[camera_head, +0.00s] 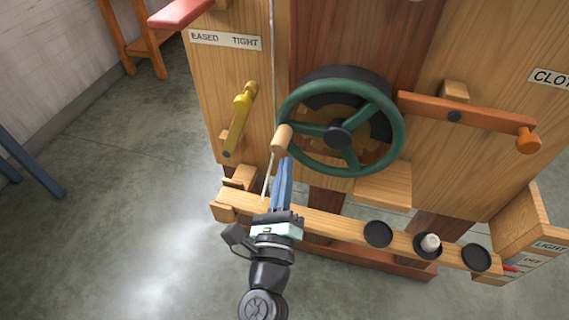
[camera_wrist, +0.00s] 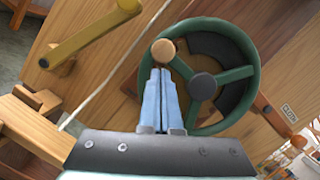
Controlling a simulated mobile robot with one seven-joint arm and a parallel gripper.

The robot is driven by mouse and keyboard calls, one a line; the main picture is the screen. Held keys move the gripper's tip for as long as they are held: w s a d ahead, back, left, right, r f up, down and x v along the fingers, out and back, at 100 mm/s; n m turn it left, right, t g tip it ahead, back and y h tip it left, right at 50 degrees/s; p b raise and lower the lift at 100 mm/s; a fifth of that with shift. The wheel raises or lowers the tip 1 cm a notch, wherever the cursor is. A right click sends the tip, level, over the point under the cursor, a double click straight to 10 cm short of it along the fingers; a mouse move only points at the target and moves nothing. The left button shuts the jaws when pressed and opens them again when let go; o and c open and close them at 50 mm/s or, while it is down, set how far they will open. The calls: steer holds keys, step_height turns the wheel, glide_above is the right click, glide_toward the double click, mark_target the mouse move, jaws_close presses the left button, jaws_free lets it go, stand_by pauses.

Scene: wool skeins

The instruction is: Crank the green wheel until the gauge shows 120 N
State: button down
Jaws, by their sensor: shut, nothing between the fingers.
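The green wheel (camera_head: 398,121) stands on the front of a wooden frame and also shows in the wrist view (camera_wrist: 247,79). Its wooden crank knob (camera_head: 282,139) is at the wheel's left side in the head view; in the wrist view the knob (camera_wrist: 163,50) is at the upper left of the rim. My gripper (camera_head: 284,162) is shut and empty, its blue fingers (camera_wrist: 161,84) pointing at the knob from just below it. Whether the fingertips touch the knob I cannot tell. No readable gauge shows in either view.
A yellow lever (camera_head: 241,118) sits left of the wheel under an "EASED TIGHT" label (camera_head: 226,40). An orange lever (camera_head: 480,115) is at the right. A pale cord (camera_head: 273,75) runs beside the knob. A wooden rail (camera_head: 327,221) with black cups (camera_head: 378,234) lies below the wheel.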

steer(key=shift+r, duration=0.1)
steer(key=shift+w+a+r+m+p, duration=0.1)
steer(key=shift+a+r+m+p, duration=0.1)
steer(key=shift+r+m, duration=0.25)
steer(key=shift+a+r+m+p, duration=0.15)
steer(key=shift+a+r+m, duration=0.05)
steer(key=shift+r+m, duration=0.2)
